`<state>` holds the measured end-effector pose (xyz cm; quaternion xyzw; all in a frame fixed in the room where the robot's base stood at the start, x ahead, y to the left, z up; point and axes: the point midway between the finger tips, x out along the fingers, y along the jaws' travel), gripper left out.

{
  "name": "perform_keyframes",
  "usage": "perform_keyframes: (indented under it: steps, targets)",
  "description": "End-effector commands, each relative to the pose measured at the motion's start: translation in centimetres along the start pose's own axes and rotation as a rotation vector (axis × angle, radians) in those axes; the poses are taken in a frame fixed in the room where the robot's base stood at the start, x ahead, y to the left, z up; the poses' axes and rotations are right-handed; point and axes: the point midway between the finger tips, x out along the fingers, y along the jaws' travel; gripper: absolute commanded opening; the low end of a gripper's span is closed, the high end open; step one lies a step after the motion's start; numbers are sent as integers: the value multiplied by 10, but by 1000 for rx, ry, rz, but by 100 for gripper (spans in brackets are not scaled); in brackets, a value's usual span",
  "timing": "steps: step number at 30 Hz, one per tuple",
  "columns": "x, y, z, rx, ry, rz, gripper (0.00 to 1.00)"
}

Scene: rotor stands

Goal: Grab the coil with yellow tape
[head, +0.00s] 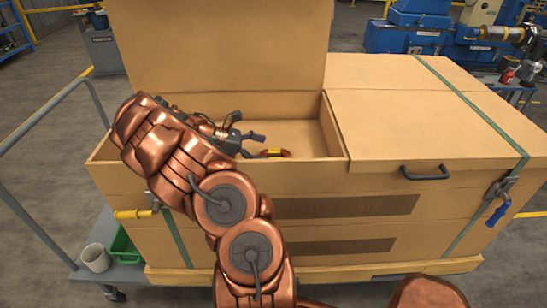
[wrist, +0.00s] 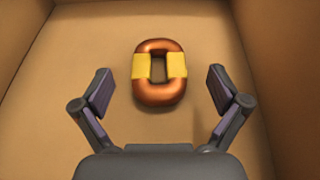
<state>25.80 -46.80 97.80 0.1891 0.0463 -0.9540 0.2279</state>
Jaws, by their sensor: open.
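The coil (wrist: 157,94) is an oval copper ring with yellow tape on both long sides. It lies flat on the floor of the open box compartment in the wrist view. In the head view only part of the coil (head: 275,153) shows above the box's front wall. My gripper (wrist: 158,90) is open and empty, with one finger to the left of the coil and one to the right, both apart from it. In the head view my gripper (head: 250,138) is inside the open compartment, just left of the coil.
The large cardboard box (head: 335,132) has its left lid (head: 220,50) raised and its right lid (head: 430,105) closed. Compartment walls stand close on both sides in the wrist view. A grey cup (head: 95,258) and a green bin (head: 124,247) sit on the cart at lower left.

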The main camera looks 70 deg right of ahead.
Motion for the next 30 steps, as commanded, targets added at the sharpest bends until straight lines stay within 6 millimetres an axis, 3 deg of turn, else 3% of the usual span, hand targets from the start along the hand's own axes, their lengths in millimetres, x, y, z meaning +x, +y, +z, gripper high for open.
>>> perform_keyframes:
  steps: [13, 23, 30]
  targets:
    - [45, 3, -4, 1, 1, 3, 98]
    - [50, 3, -6, 1, 1, 6, 98]
    - [50, 3, -6, 0, 1, 5, 73]
